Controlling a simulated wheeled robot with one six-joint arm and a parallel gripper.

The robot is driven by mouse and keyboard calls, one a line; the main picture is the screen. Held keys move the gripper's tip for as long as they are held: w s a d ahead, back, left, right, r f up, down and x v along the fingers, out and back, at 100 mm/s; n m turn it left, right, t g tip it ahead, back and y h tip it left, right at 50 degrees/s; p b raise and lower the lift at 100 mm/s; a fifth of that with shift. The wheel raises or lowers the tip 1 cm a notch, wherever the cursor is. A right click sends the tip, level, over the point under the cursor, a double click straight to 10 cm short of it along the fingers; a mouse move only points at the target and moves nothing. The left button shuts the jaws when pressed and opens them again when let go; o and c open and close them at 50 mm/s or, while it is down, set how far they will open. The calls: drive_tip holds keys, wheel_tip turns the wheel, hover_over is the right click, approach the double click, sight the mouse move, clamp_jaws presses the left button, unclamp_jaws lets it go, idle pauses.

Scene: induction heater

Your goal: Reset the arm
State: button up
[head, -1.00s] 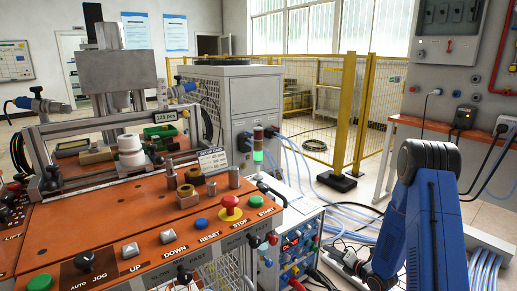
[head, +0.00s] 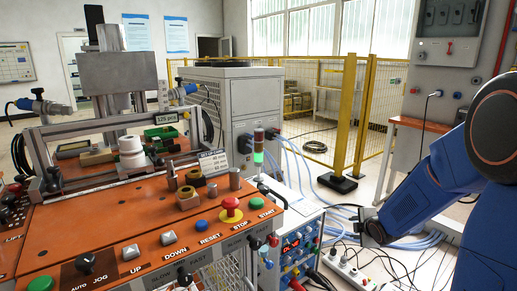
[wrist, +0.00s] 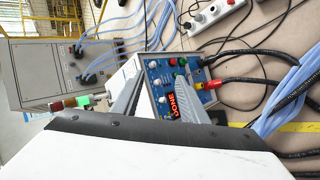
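My blue arm fills the right side of the head view and reaches down and to the left. The same unit (head: 292,245) stands right of the orange console in the head view.
The orange console (head: 110,225) holds buttons, a red emergency stop (head: 231,209) and a white cylinder (head: 131,151). A grey cabinet (head: 234,105), yellow fence (head: 352,125) and wall panel (head: 448,50) stand behind. Cables and a power strip (head: 347,268) cover the floor below my arm.

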drive_tip(key=s+a+r+m+g, duration=0.1)
drive_tip(key=s+r+m, duration=0.3)
drive_tip(key=s, duration=0.9)
drive_tip(key=s+a+r+m+g, duration=0.2)
drive_tip(key=s+a+r+m, duration=0.2)
drive_tip(key=s, duration=0.9)
drive_tip(key=s+a+r+m+g, duration=0.2)
drive_tip(key=s+r+m, duration=0.3)
drive_tip(key=s+m, duration=0.4)
drive_tip(key=s, duration=0.5)
drive_tip(key=shift+a+r+m, duration=0.15)
drive_tip(key=shift+a+m, duration=0.15)
drive_tip(key=shift+a, duration=0.05)
drive_tip(key=shift+o, duration=0.4)
